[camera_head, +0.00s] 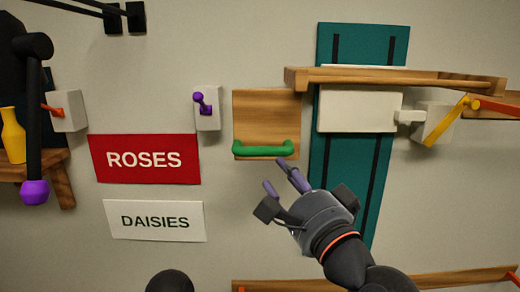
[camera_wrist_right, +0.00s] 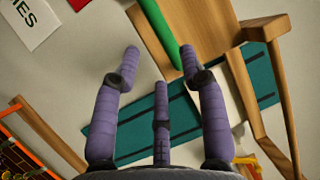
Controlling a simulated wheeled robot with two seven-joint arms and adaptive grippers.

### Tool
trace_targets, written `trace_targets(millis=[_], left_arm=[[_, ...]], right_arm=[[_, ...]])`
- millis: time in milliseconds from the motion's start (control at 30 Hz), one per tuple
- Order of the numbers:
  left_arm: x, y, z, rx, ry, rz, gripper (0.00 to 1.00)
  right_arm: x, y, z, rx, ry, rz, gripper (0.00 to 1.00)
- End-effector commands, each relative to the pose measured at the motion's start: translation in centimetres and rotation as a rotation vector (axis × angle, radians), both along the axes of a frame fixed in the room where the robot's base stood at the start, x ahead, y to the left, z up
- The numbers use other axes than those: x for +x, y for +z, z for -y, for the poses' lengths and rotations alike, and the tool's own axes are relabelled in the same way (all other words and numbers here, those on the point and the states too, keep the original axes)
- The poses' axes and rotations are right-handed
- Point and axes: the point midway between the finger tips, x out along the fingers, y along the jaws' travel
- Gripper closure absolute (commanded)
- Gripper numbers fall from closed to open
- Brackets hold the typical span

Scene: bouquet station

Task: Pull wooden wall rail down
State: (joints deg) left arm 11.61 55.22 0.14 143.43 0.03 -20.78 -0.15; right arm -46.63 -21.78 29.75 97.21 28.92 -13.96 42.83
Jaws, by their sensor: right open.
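A long wooden wall rail (camera_head: 400,77) runs across the upper right, in front of a teal slotted panel (camera_head: 365,30) and above a white box (camera_head: 360,112). In the right wrist view a wooden rail (camera_wrist_right: 277,90) slants along the right side. My right gripper (camera_head: 281,176) is open and empty, below and left of the rail and apart from it. Its purple fingers (camera_wrist_right: 160,65) are spread in the right wrist view. They point toward a wooden flap (camera_head: 265,115) with a green handle (camera_head: 262,149), just beyond the fingertips. My left gripper is not in view.
A red ROSES sign (camera_head: 145,160) and a white DAISIES sign (camera_head: 155,221) hang left. A purple-lever switch (camera_head: 207,108) is beside the flap. A yellow lever (camera_head: 447,120) stands right of the white box. Another wooden rail (camera_head: 450,280) lies low.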

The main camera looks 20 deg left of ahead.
Motion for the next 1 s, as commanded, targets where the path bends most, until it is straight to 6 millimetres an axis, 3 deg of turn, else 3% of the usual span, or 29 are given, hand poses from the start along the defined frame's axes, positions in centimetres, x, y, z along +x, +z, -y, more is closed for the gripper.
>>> trace_targets(millis=[500,700,1000], left_arm=[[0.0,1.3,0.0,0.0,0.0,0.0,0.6],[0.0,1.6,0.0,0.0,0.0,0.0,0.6],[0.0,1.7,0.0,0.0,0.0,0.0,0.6]], right_arm=[[6.3,1.2,-5.0,-0.005,-0.002,-0.001,0.57],[7.6,1.5,-6.0,-0.005,-0.002,-0.001,0.57],[7.8,1.5,-6.2,-0.003,-0.001,0.0,0.57]])
